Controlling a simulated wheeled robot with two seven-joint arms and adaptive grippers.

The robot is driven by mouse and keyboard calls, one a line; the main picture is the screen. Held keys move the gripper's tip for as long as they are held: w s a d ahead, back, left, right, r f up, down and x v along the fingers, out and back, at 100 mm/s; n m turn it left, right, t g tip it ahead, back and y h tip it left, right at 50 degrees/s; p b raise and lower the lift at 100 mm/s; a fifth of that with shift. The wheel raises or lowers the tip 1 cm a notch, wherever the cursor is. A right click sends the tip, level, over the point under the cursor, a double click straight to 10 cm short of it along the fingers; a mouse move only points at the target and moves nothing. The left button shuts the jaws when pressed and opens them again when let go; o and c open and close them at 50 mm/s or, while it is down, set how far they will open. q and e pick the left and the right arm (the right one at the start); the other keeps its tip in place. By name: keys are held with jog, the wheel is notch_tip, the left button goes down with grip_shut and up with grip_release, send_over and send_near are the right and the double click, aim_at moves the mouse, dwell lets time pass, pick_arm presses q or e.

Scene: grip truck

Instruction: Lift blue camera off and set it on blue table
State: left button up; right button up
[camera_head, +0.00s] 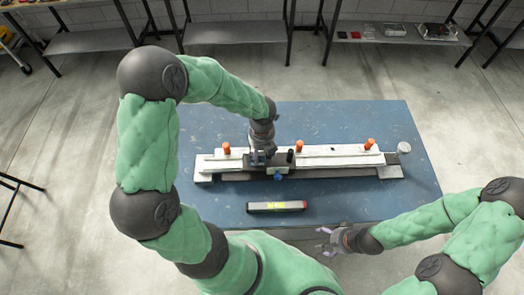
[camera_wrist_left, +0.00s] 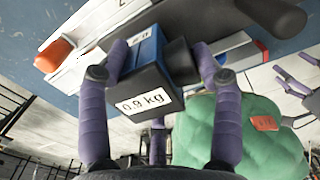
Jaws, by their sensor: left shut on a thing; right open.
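The blue camera (camera_wrist_left: 146,52) is a blue and black box with a white "0.9 kg" label in the left wrist view. My left gripper (camera_head: 259,159) is shut on it, with purple fingers on both sides in the left wrist view (camera_wrist_left: 157,80). In the head view the gripper is over the middle of a long white and dark rail assembly (camera_head: 330,158), and hides most of the camera. I cannot tell whether the camera touches the rail. The blue table (camera_head: 350,203) carries the rail. My right gripper (camera_head: 331,241) is open and empty by the table's front edge.
Orange knobs (camera_head: 299,146) stand along the rail. The table's front right is clear. Shelves (camera_head: 235,32) stand behind.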

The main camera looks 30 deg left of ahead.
pick_arm(q)
jog(key=shift+w+r, duration=0.1)
jog(key=shift+r, duration=0.3)
jog(key=shift+r+p, duration=2.45)
jog(key=shift+p, duration=0.3)
jog(key=shift+r, duration=0.1)
notch_tip(320, 180, up, 13)
jog(key=p, duration=1.3)
jog(key=shift+r, duration=0.15)
dwell(0.5)
